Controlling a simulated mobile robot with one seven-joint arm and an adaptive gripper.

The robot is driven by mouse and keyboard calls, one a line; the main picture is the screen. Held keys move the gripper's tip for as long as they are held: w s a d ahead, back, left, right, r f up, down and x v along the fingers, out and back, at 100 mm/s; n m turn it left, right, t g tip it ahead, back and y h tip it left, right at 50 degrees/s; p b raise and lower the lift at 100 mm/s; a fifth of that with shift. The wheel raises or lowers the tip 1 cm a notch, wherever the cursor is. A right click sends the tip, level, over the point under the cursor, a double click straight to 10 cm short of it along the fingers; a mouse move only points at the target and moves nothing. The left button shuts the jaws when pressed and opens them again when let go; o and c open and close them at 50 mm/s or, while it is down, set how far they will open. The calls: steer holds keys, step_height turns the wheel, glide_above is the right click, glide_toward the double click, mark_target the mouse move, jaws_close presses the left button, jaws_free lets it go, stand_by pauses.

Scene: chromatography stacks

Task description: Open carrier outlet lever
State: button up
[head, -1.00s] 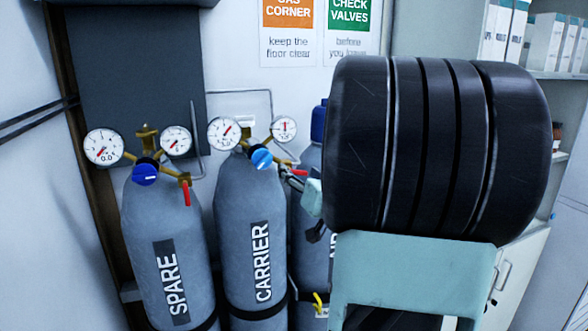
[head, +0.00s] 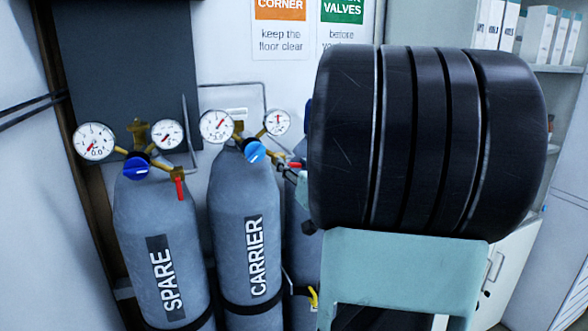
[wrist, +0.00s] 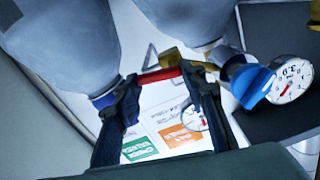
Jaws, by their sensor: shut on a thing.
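The grey CARRIER cylinder (head: 231,215) stands in the middle of the head view, with two gauges and a blue knob (head: 254,151) on top. Its red outlet lever (head: 295,164) points sideways to the right, partly hidden by my gripper and arm. In the wrist view the red lever (wrist: 160,75) lies across between my fingertips, its brass valve at the right finger. My gripper (wrist: 165,86) is shut on this lever, which spans the gap between the fingers. In the head view only a small part of my gripper (head: 289,173) shows.
The SPARE cylinder (head: 150,230) stands at the left, its red lever (head: 179,187) hanging down. A third cylinder (head: 300,240), mostly hidden behind my arm, stands at the right with a yellow lever (head: 313,298). Shelves with white boxes (head: 537,35) are at the far right.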

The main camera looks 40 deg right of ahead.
steer(key=shift+a+n+b, duration=0.1)
steer(key=shift+n+b, duration=0.6)
steer(key=shift+n, duration=0.1)
steer(key=shift+r+n, duration=0.25)
steer(key=shift+n, duration=0.25)
steer(key=o, duration=1.2)
